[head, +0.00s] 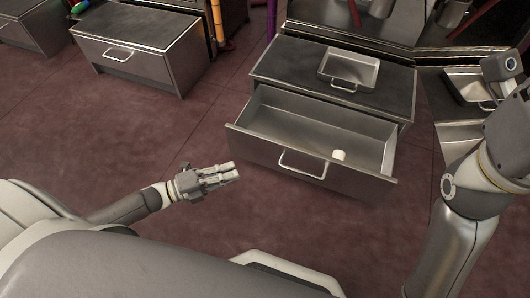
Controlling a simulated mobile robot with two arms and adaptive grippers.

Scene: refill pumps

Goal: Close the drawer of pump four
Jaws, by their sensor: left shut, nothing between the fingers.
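A grey metal drawer (262,150) in the middle of the head view is pulled out from its cabinet (300,68). A bar handle (303,164) is on its front panel. My left gripper (234,172) is shut and empty, to the left of the handle and in front of the drawer's left part in the picture, apart from the handle. My right arm comes in at the right edge; its gripper is not clearly visible. No pump number can be read.
A small metal tray (348,70) with a handle sits on top of the cabinet. Another cabinet with a closed drawer (130,62) stands at the upper left. Another metal tray (467,84) is at the right, near my right arm. The reddish floor between the cabinets is clear.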

